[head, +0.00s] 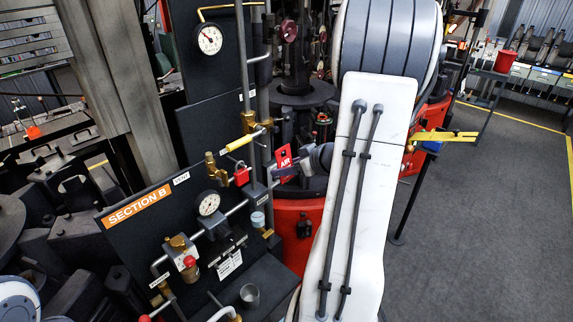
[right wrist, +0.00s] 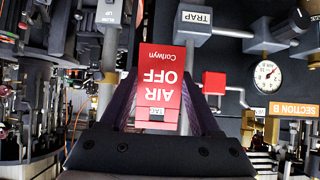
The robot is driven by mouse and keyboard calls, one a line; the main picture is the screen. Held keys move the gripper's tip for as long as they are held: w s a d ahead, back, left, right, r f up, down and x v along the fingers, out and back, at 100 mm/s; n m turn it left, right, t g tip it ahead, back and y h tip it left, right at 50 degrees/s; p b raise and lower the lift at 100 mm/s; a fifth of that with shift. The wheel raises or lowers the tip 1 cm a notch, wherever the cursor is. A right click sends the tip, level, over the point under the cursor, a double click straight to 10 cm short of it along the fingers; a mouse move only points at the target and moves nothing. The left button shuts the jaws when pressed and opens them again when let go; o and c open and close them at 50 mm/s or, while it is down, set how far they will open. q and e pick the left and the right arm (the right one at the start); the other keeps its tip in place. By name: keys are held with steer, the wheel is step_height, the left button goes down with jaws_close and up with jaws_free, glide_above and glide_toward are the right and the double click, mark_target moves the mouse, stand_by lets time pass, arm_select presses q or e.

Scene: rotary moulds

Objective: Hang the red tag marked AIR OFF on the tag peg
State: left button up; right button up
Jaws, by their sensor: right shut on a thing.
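The red tag (head: 285,163) with white AIR lettering is in my right gripper (head: 303,161), in front of the black panel. In the right wrist view the tag (right wrist: 160,75) reads AIR OFF upside down, with Corlwyn at its edge. My right gripper (right wrist: 163,105) is shut on it, one dark finger on each side. I cannot make out the tag peg. My left gripper is not in view.
A red padlock (head: 241,176), a yellow valve handle (head: 240,143) and a gauge (head: 208,203) stand close left of the tag. Pipes and the TRAP box (right wrist: 197,22) stick out from the panel. The SECTION B sign (head: 138,207) is lower left. Open floor (head: 480,220) lies right.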

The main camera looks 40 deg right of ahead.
steer(key=shift+w+a+f+b, duration=0.2)
steer(key=shift+w+b, duration=0.1)
steer(key=shift+w, duration=1.15)
steer(key=shift+w+a+f+b, duration=0.15)
steer(key=shift+w+b, duration=0.2)
steer(key=shift+w, duration=1.15)
steer(key=shift+w+a+f+b, duration=0.1)
steer(key=shift+w+f+b, duration=0.15)
steer(key=shift+w, duration=1.2)
steer(key=o, duration=1.4)
steer(key=shift+a, duration=0.1)
